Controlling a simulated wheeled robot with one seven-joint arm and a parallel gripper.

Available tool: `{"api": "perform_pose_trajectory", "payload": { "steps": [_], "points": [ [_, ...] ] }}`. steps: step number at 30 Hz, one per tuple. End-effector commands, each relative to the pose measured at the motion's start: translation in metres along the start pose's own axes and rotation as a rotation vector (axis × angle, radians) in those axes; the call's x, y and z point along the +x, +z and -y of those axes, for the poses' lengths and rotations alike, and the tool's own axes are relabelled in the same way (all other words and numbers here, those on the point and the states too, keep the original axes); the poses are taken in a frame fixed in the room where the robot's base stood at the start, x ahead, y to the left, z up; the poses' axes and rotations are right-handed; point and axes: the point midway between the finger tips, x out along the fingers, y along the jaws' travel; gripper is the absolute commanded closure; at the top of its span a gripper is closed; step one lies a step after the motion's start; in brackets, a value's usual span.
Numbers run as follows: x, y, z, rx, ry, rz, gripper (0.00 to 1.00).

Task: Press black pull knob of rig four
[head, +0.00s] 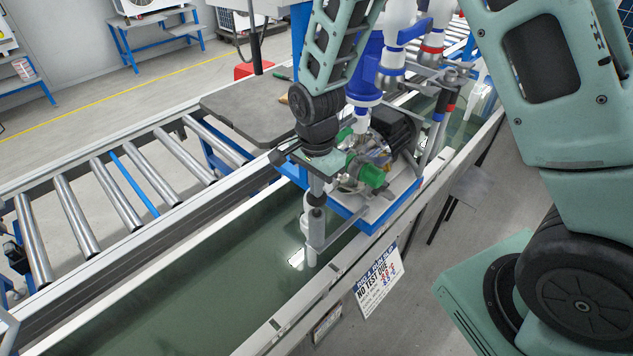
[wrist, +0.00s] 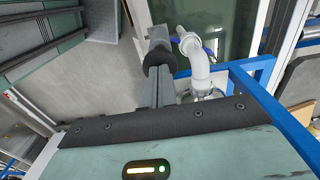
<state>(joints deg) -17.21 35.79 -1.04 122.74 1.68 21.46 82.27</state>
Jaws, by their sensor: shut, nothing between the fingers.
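My gripper (head: 317,188) points down at the near left end of the pump rig, over the water trough. In the wrist view my gripper (wrist: 161,80) has its grey fingers together and holds nothing. A black round part (wrist: 159,57), which may be the black pull knob, shows right at the fingertips. I cannot tell whether they touch it. In the head view the knob is not clearly visible; my wrist and gripper cover that area. The rig's pump (head: 365,165), with green fittings and a dark motor, sits on a blue frame (head: 352,215).
A white elbow pipe (wrist: 196,62) stands close to the right of the fingers in the wrist view. A grey upright tube (head: 312,245) stands below my gripper. A notice (head: 378,282) hangs on the trough's near side. A roller conveyor (head: 120,190) runs along the far side.

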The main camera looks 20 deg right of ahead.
Motion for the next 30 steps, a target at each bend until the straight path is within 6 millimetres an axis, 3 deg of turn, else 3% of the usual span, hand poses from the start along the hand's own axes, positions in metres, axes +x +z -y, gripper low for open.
{"api": "perform_pose_trajectory", "payload": {
  "steps": [8, 18, 30],
  "points": [
    [0.002, 0.000, 0.000, 0.000, 0.000, 0.000, 1.00],
    [0.043, 0.000, 0.000, 0.000, 0.001, 0.000, 1.00],
    [0.042, 0.000, -0.001, 0.001, 0.004, 0.001, 1.00]
  ]
}}
